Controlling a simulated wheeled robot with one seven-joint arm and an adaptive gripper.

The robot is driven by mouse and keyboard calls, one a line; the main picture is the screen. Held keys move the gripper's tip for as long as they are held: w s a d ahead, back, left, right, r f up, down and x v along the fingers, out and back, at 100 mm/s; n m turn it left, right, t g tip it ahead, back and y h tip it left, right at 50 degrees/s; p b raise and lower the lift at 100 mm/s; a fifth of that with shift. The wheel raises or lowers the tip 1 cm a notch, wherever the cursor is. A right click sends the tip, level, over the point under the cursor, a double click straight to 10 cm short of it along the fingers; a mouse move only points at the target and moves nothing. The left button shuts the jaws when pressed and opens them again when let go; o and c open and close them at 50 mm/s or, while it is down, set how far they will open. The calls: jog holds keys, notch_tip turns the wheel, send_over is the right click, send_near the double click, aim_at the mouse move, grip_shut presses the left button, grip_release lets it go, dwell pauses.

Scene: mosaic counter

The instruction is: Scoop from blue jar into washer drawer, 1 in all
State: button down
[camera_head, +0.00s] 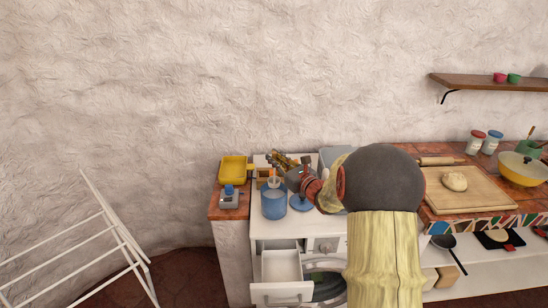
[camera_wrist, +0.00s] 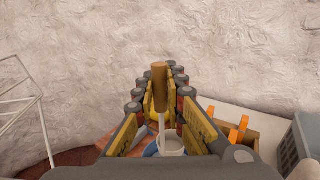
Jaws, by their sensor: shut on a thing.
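The blue jar (camera_head: 273,204) stands open on the white washer top, left of my arm. My gripper (camera_head: 280,163) is above and just behind it, shut on the scoop. In the wrist view the scoop's wooden handle (camera_wrist: 160,85) stands upright between the fingers, with the white scoop cup (camera_wrist: 172,144) at its lower end. Part of the blue jar (camera_wrist: 151,149) shows beside the cup. I cannot tell the cup's depth in the jar or whether it holds anything. The washer drawer (camera_head: 282,265) is pulled out at the front, and its inside looks empty.
A blue lid (camera_head: 301,204) lies right of the jar. A yellow tray (camera_head: 233,169) and a small grey device with a blue top (camera_head: 230,196) sit on the tiled counter at left. A white drying rack (camera_head: 120,240) stands at far left. A grey bin (camera_wrist: 302,143) is at right.

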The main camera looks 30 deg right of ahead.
aim_at(274, 184)
jog(key=shift+f+b, duration=3.25)
jog(key=shift+f, duration=1.35)
jog(key=shift+r, duration=0.1)
jog(key=shift+r+p, duration=2.95)
jog(key=shift+r, duration=2.15)
